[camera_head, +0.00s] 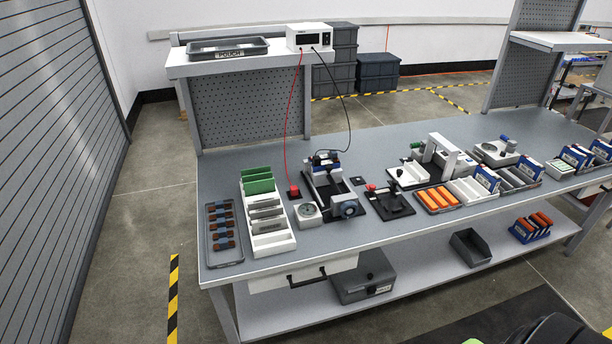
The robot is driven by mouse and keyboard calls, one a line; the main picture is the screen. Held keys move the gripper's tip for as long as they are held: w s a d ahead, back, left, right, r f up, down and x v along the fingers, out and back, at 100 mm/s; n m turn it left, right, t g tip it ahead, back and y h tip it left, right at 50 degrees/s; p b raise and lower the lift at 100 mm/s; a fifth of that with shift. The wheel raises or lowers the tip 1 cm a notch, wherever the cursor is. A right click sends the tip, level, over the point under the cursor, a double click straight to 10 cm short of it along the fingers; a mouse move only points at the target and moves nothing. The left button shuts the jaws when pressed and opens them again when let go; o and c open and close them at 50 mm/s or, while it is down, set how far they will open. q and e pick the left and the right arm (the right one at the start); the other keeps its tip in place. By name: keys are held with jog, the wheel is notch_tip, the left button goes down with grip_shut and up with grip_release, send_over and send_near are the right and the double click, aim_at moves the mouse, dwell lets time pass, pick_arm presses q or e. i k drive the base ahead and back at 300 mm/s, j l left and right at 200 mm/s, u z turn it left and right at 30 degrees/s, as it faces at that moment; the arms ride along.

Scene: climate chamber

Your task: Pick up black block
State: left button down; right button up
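No thing in view is plainly a loose black block. A small flat black square piece (357,181) lies on the grey workbench (232,188), right of a black fixture (330,188). Another dark square pad (293,193) carries a red piece near the white rack. A black base plate (393,204) with a red knob stands right of the fixture. At this size I cannot tell which of these is the black block. Neither of my grippers can be made out in this view.
A shelf (185,68) carries a grey tray and a white meter with red and black leads.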

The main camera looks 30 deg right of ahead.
aim_at(316, 159)
jog(key=i+l, duration=0.8)
jog(key=l, duration=0.15)
